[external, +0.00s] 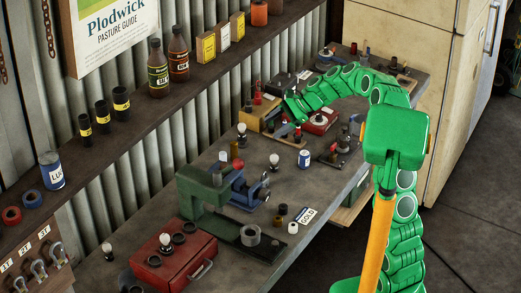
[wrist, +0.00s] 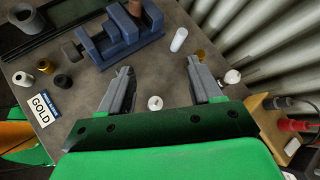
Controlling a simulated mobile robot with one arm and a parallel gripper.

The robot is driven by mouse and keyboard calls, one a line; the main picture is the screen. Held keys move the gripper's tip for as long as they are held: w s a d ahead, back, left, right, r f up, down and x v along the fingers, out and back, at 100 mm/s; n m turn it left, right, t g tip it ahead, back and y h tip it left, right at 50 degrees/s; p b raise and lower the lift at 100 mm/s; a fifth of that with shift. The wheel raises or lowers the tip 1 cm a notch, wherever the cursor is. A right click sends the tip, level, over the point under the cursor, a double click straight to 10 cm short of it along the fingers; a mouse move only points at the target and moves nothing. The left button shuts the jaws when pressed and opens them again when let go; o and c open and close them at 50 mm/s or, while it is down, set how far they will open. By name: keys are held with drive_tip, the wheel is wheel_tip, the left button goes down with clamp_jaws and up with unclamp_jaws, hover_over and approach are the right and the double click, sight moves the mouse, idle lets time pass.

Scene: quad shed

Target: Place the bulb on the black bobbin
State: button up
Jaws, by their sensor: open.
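A white bulb (wrist: 155,102) stands on the bench between and below my gripper's fingers in the wrist view; in the external view it stands below the gripper (external: 274,160). My gripper (wrist: 160,68) is open and empty above the bench; in the external view it is at the end of the green arm (external: 284,126). A small black bobbin (wrist: 62,81) stands at the left of the wrist view, near the GOLD card (wrist: 43,107); it also shows in the external view (external: 278,221). Nothing visible sits on the bobbin.
A second bulb (wrist: 232,77) stands nearer the corrugated wall. Brown and white bobbins (wrist: 24,78) stand beside the black one.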

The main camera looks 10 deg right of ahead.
drive_tip(key=s+d+r+n+g+h, duration=0.15)
drive_tip(key=s+d+n, duration=0.25)
drive_tip(key=s, duration=0.7)
drive_tip(key=s+d+r+n+h, duration=0.1)
drive_tip(key=s+d+n+h, duration=0.25)
drive_tip(key=s, duration=0.85)
drive_tip(key=s+d+f+n+h, duration=0.2)
drive_tip(key=s+d+n, duration=0.1)
drive_tip(key=s+d, duration=0.5)
drive_tip(key=s+d+f+n+h, duration=0.2)
drive_tip(key=s+d, duration=0.7)
drive_tip(key=s, duration=0.6)
drive_tip(key=shift+f+n+h, duration=0.25)
drive_tip(key=shift+n+h, duration=0.2)
drive_tip(key=shift+h, duration=0.35)
